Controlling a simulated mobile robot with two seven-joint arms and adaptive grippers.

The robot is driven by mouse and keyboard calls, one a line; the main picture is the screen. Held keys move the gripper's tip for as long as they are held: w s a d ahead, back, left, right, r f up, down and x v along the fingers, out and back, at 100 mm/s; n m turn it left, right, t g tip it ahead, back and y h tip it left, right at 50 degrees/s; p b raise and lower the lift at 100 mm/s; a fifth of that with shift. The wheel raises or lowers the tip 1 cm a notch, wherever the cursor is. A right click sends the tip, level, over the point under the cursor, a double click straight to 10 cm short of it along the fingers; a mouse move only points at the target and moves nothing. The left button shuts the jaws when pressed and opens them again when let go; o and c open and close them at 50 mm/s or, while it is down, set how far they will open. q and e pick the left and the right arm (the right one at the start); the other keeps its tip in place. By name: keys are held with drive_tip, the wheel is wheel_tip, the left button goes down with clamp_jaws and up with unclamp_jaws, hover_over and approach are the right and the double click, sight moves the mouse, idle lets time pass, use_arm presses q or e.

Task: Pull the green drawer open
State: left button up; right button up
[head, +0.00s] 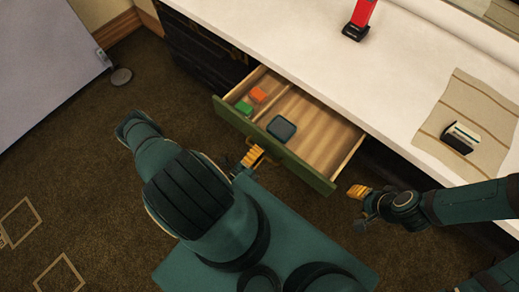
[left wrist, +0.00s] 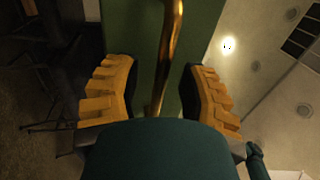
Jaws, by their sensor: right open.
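The green drawer (head: 290,157) stands pulled out from under the white counter in the head view, its wooden inside showing. My left gripper (head: 252,157) is at the drawer's front, by its handle. In the left wrist view the brass handle (left wrist: 166,60) runs between the two orange fingers of my left gripper (left wrist: 157,95). Gaps show between handle and fingers, so the gripper is open around it. The green drawer front (left wrist: 140,30) is behind the handle. My right gripper (head: 356,192) is open and empty, just right of the drawer's near right corner.
In the drawer lie an orange block (head: 258,95), a green block (head: 243,108) and a dark teal square object (head: 281,128). On the white counter (head: 400,60) are a red object with a black base (head: 358,22) and a striped cloth (head: 455,100) bearing a black-and-white item (head: 461,137).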

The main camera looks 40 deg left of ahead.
use_arm(q)
drive_tip(key=s+f, duration=0.2)
drive_tip(key=s, duration=0.9)
drive_tip(key=shift+s+a+f, duration=0.15)
drive_tip(key=shift+s+a, duration=0.05)
drive_tip(key=shift+s, duration=0.2)
idle(0.3)
